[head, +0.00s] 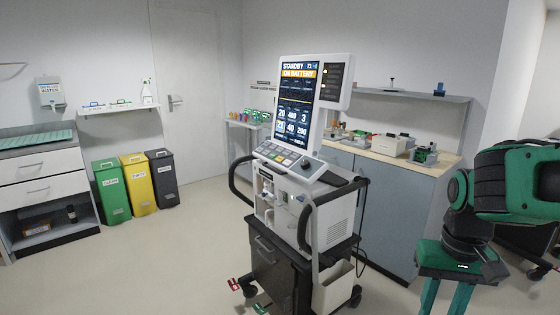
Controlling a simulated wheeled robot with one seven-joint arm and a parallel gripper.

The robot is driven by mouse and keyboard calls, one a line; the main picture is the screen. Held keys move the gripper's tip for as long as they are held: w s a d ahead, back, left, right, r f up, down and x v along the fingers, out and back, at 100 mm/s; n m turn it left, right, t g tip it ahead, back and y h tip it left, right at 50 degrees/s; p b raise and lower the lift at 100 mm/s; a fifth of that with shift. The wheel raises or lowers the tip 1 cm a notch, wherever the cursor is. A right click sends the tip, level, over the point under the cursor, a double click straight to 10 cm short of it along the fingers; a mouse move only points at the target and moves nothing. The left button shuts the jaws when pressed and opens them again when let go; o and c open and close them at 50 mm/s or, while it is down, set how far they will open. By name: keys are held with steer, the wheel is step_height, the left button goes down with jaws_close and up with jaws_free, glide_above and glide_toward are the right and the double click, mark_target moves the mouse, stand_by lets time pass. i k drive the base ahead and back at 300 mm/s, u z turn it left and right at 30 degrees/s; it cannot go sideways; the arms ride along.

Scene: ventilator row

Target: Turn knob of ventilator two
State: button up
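A white ventilator (325,215) stands on a dark wheeled cart in the middle of the head view. Its upright screen (298,100) reads "STANDBY" and "ON BATTERY". A small dark round knob (305,163) sits on the sloped panel below the screen, right of a row of buttons. No number two is readable on this ventilator. My gripper (446,298) is at the lower right, well to the right of the ventilator and apart from it. Its two green fingers point down with a gap between them. The fingertips are cut off by the picture's lower edge.
Dark curved handles (322,205) flank the ventilator. A grey counter (385,200) with equipment stands behind it. Part of another dark cart (535,265) shows behind my arm. Green, yellow and dark bins (138,184) stand at the left. The floor at front left is clear.

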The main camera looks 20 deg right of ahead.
mark_target(306, 164)
steer(key=u, duration=0.05)
steer(key=i, duration=1.3)
steer(key=z, duration=0.45)
